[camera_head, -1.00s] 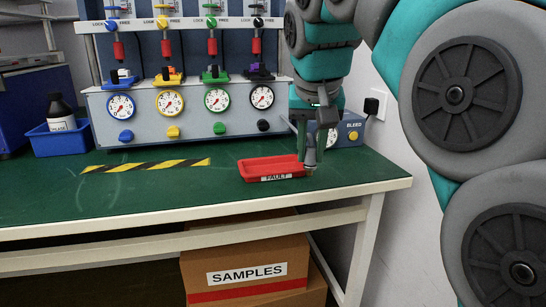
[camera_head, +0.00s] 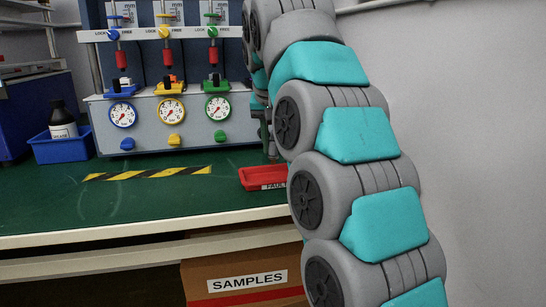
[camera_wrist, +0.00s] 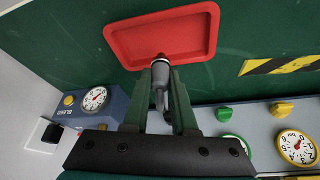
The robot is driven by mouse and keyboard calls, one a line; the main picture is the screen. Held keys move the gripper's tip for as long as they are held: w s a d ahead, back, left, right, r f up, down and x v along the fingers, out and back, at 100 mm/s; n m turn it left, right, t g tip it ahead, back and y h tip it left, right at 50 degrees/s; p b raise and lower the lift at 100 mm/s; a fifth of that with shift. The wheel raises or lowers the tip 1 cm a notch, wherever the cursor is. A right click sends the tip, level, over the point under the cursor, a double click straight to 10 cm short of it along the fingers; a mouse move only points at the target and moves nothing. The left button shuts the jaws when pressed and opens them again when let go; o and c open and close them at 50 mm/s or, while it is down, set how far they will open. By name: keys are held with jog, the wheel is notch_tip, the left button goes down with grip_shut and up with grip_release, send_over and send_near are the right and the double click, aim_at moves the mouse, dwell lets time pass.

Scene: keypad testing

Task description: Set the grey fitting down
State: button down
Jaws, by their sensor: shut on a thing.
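The grey fitting (camera_wrist: 159,70) is a small cylinder with a dark tip, seen in the wrist view between the fingers of my gripper (camera_wrist: 161,78). My gripper is shut on it. The fitting's tip overlaps the near rim of the red tray (camera_wrist: 117,43) in that view; I cannot tell its height above the tray or bench. My arm covers the tray's right side there, and the fitting cannot be made out.
The test panel (camera_head: 190,138) with gauges and coloured knobs stands at the back of the green bench (camera_head: 140,205). A yellow-black striped strip (camera_head: 148,173) lies left of the tray. A blue bin (camera_head: 62,148) holds a dark bottle (camera_head: 62,120). The bleed box (camera_wrist: 98,103) shows in the wrist view.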

aim_at(273, 151)
jog(key=shift+f, duration=1.8)
jog(key=shift+f+b, duration=0.15)
jog(key=shift+b, duration=0.2)
jog(key=c, duration=0.7)
grip_release()
jog(key=p+v, duration=0.5)
jog(key=v, duration=0.7)
jog(key=shift+r, duration=0.25)
